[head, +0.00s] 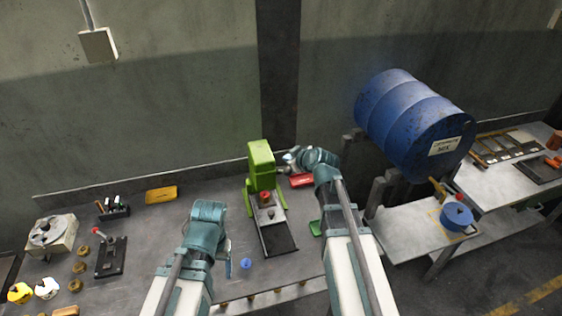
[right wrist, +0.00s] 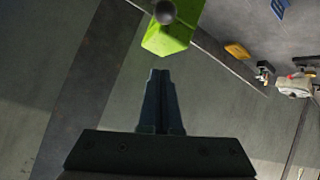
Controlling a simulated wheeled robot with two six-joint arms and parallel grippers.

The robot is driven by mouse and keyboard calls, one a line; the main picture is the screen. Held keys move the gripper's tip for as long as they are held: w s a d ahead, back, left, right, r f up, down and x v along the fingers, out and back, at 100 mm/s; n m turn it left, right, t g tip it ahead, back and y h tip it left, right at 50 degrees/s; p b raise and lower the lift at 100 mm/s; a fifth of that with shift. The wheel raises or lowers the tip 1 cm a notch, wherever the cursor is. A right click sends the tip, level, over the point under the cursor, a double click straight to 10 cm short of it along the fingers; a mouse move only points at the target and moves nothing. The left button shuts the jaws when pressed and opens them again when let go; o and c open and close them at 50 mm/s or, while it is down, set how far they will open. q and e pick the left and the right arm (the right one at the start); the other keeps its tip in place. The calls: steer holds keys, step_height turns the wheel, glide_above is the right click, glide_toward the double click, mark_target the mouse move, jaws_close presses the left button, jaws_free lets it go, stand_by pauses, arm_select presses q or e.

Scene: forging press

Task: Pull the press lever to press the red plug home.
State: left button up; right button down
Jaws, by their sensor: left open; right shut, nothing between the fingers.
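The green press (head: 262,170) stands on the bench in the head view, with the red plug (head: 265,196) below its head. In the right wrist view the green press head (right wrist: 170,38) is at the top, with the dark round knob of the lever (right wrist: 165,12) in front of it. My right gripper (head: 290,157) is beside the press head, on its right. Its fingers (right wrist: 160,73) are shut and empty, with a gap in the picture between their tips and the knob. My left gripper (head: 225,254) is low over the bench left of the press; its fingers are barely visible.
A yellow tray (head: 161,195), a black lever fixture (head: 111,258) and several brass parts are on the left. Bench between the fixture and my left arm is clear.

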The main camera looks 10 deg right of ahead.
mark_target(285, 169)
steer(key=b+x, duration=0.6)
steer(key=x, duration=0.5)
steer(key=s, duration=0.1)
steer(key=s+d+f+b, duration=0.1)
steer(key=s+d+f, duration=0.1)
steer(key=shift+s+d+b, duration=0.1)
steer(key=shift+s+b, duration=0.3)
steer(key=shift+w, duration=0.1)
